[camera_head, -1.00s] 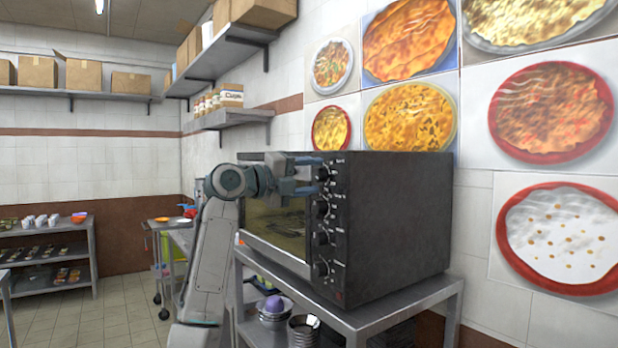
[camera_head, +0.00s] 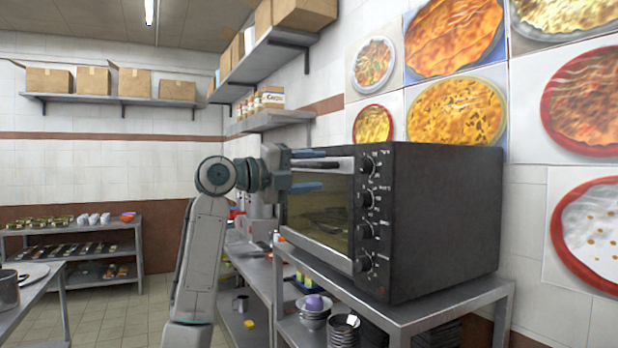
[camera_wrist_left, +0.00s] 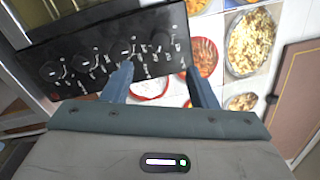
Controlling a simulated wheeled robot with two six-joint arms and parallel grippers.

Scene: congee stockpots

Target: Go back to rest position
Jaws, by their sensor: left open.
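My left gripper (camera_head: 322,170) is raised at the front of the black oven (camera_head: 445,220) in the head view. Its two fingers are apart, with nothing seen between them. In the picture the fingers overlap the top of the oven's glass door (camera_head: 320,215), near the handle; I cannot tell whether they touch it. In the left wrist view the open fingers (camera_wrist_left: 160,85) point toward the oven's knob panel (camera_wrist_left: 110,55) and the wall pictures. My right gripper is in neither view.
The oven stands on a metal table (camera_head: 440,312) with bowls (camera_head: 314,308) on the shelf below. A wall shelf (camera_head: 270,122) with jars hangs behind. A low rack (camera_head: 75,228) stands at the back left. A table with a pot (camera_head: 8,290) is at the left edge. Open floor (camera_head: 120,312) lies between.

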